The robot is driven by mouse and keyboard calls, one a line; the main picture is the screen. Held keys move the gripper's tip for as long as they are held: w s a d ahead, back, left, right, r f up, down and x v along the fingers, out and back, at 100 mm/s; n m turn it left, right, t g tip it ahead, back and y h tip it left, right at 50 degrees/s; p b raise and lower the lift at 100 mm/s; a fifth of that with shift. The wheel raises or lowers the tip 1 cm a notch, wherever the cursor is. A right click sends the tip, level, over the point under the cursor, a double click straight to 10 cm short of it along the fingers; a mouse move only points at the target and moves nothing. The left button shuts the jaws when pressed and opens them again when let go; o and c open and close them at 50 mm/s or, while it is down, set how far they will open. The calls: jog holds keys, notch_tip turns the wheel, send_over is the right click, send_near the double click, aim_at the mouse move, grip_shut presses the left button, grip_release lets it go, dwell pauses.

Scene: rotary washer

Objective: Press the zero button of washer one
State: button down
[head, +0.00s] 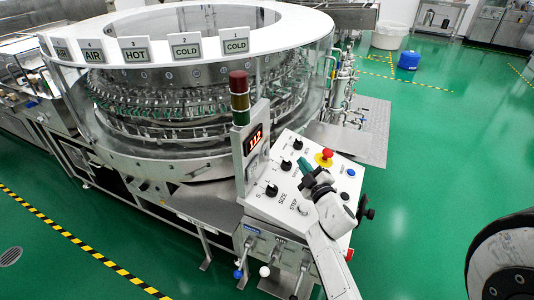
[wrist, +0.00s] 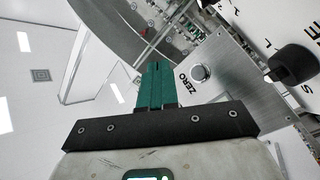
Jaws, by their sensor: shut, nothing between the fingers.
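Washer one (head: 190,90) is a large round white machine with a control panel (head: 262,205) at its front right. In the wrist view the zero button (wrist: 201,73) is a round silver button beside the printed word ZERO on a metal plate (wrist: 228,75). I cannot clearly pick it out in the head view. My gripper (head: 305,165) hangs over the panel's upper part. In the wrist view its green fingers (wrist: 157,68) are together and empty, to the left of the button. They look apart from it; the exact gap is unclear.
The panel carries several black knobs (head: 272,190), a red emergency stop (head: 325,157) and a blue button (head: 350,172). A post with a red display (head: 254,138) and a red-green lamp (head: 239,97) stands left of my gripper. Green floor (head: 430,150) lies open at the right.

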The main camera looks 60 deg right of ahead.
aim_at(267, 152)
jog(key=w+b, duration=0.5)
jog(key=w, duration=0.3)
jog(key=shift+a+b, duration=0.3)
jog(key=shift+b, duration=0.05)
jog(key=shift+w, duration=0.2)
dwell(1.6)
jog(key=shift+w+b, duration=0.3)
jog(key=shift+w+a, duration=0.1)
jog(key=shift+w, duration=0.3)
dwell(0.9)
jog(key=shift+s, duration=0.1)
jog(key=shift+s+p, duration=0.35)
jog(key=shift+s, duration=0.35)
jog(key=shift+s, duration=0.1)
